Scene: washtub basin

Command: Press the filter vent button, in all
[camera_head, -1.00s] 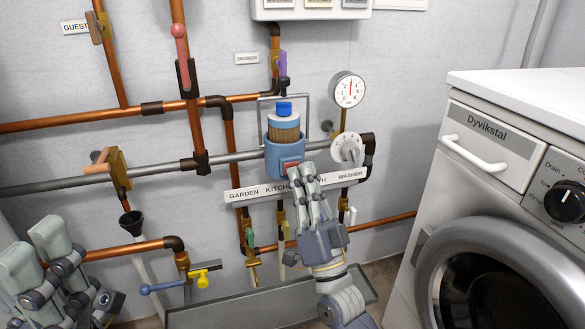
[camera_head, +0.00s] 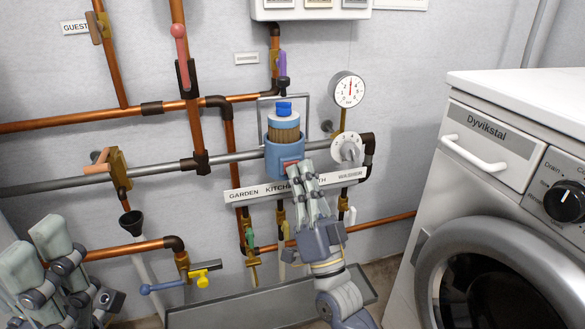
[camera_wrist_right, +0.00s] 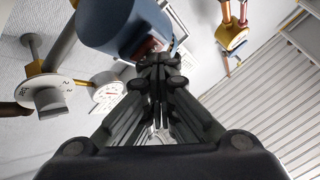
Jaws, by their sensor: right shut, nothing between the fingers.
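My left gripper (camera_head: 38,252) is open and empty at the lower left.
A pressure gauge (camera_head: 347,90) and a white dial (camera_head: 347,150) are close right of the filter. A label strip (camera_head: 260,190) and several valves lie below. A washing machine (camera_head: 500,200) fills the right side. A grey trough (camera_head: 260,303) is underneath.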

